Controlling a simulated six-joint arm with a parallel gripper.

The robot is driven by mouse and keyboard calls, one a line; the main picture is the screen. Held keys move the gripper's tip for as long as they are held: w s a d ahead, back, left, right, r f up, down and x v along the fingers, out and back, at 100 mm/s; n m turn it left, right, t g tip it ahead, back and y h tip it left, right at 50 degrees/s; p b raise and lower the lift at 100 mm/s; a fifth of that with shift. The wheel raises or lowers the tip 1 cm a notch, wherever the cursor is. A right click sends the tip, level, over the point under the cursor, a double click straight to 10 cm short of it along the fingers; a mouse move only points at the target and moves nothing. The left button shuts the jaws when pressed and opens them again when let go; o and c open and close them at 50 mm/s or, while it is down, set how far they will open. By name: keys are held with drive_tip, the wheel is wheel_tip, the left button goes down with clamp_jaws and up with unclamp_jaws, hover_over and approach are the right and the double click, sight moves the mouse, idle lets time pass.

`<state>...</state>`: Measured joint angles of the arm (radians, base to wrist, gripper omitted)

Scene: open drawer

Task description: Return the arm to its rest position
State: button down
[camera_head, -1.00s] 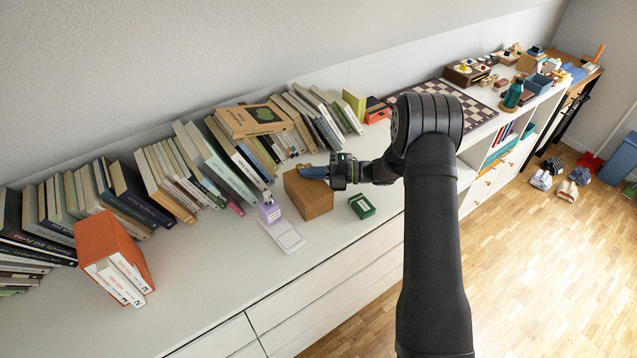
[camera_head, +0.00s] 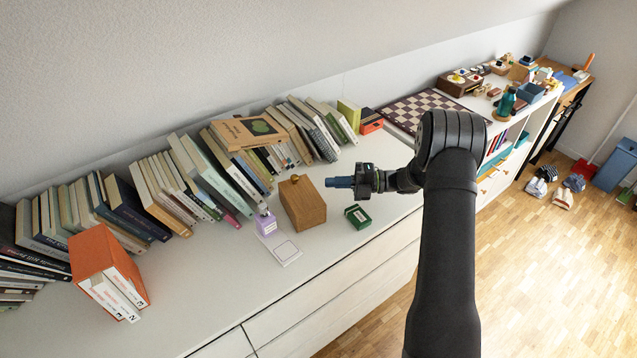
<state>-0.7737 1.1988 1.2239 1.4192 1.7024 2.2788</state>
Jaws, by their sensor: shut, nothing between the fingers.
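My gripper (camera_head: 340,182) is in the camera_head view, above the cabinet top, to the right of a wooden box (camera_head: 303,204). Its fingers point left and look closed together, with nothing held. A small gap shows between the fingertips and the box in the picture. A small yellowish knob (camera_head: 295,178) sits on top of the box. My arm reaches up from the lower right of the view and bends at the elbow towards the gripper.
A green box (camera_head: 357,217) stands just below my gripper. A purple bottle (camera_head: 265,221) and white pad (camera_head: 284,249) lie left. Books line the wall, with an orange file box (camera_head: 98,259) at left. A chessboard (camera_head: 421,108) lies beyond my arm. The front cabinet top is clear.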

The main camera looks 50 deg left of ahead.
sight(311, 196)
drive_tip(key=shift+w+d, duration=0.4)
drive_tip(key=shift+w, duration=0.2)
drive_tip(key=x, duration=1)
drive_tip(key=shift+s+a, duration=0.1)
drive_tip(key=shift+s, duration=0.05)
drive_tip(key=d, duration=0.2)
drive_tip(key=shift+d, duration=0.8)
drive_tip(key=shift+a, duration=0.1)
